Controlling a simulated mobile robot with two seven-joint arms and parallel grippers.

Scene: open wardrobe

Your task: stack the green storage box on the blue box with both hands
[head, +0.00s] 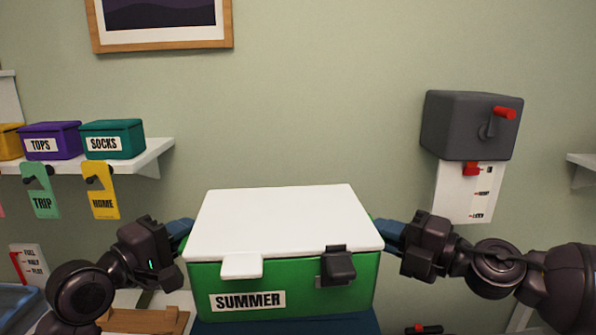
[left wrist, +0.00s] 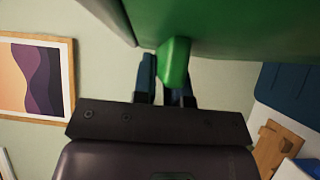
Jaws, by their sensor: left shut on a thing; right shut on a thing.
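The green storage box (head: 320,300) has a white lid (head: 285,215) and a "SUMMER" label, and shows in the middle of the head view. My left gripper (head: 178,232) is at its left side, and my right gripper (head: 388,235) is at its right side. In the left wrist view, my left gripper (left wrist: 165,85) is shut on a green handle (left wrist: 173,65) that sticks out from the box. The right fingertips are partly hidden by the box edge. A blue surface (head: 290,327), likely the blue box, shows just below the green box; whether they touch is unclear.
A white shelf (head: 150,155) at left holds a purple box (head: 50,140) and a teal box (head: 113,138), with tags hanging below. A dark grey wall unit (head: 470,125) with a red-handled lever is at right. A wooden tray (head: 145,318) lies at lower left.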

